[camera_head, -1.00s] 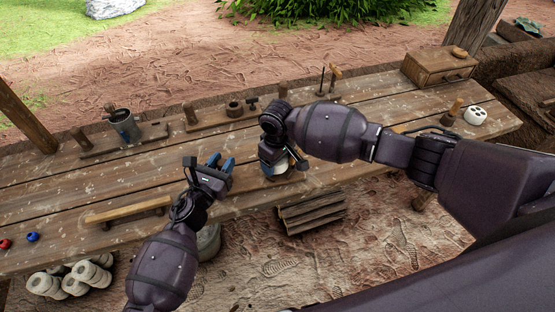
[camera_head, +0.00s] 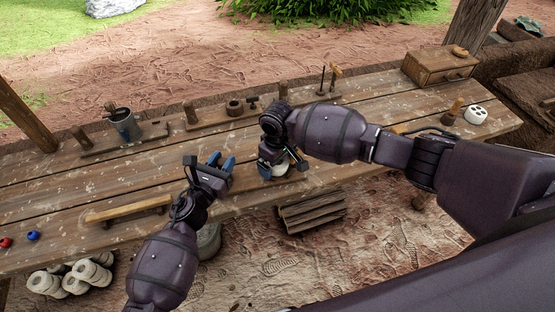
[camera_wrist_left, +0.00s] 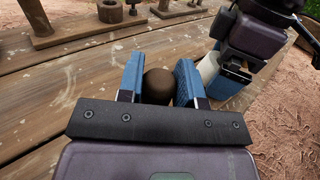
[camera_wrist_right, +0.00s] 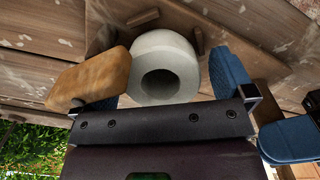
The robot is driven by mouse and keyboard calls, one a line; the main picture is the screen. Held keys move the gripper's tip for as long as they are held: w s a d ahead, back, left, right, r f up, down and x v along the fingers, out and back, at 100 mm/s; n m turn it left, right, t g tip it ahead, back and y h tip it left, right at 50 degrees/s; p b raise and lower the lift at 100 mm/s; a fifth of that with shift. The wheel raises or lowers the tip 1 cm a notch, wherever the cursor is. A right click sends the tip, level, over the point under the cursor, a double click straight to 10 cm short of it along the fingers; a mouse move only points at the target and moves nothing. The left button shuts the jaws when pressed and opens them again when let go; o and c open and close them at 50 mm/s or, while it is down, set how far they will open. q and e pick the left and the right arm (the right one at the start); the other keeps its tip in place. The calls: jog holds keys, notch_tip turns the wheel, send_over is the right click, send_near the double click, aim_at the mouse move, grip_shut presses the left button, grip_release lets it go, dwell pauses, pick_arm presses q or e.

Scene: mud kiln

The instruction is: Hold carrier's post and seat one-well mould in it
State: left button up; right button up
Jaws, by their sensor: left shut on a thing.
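The one-well mould (camera_wrist_right: 166,66) is a pale round block with one dark hole. It lies between the parted fingers of my right gripper (camera_head: 277,163), with a gap to the blue finger on the right in the right wrist view. It rests on or just over the wooden carrier (camera_head: 291,184), beside small wooden cleats (camera_wrist_right: 198,41). My left gripper (camera_head: 220,164) is shut on the carrier's post, whose round dark-brown top (camera_wrist_left: 158,85) shows between its blue fingers in the left wrist view. The post's lower part is hidden.
A tan rounded wooden piece (camera_wrist_right: 92,77) overlaps my right gripper's other finger; contact is unclear. Wooden stands with a metal cup (camera_head: 124,124) line the bench's back. A white several-well mould (camera_head: 475,115) and drawer box (camera_head: 437,67) are right.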

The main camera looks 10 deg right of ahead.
pick_arm(q)
jog(key=shift+s+f, duration=0.1)
jog(key=shift+f, duration=0.2)
pick_arm(e)
jog(key=shift+r, duration=2.45)
pick_arm(q)
jog(key=o, duration=1.1)
jog(key=shift+r, duration=0.15)
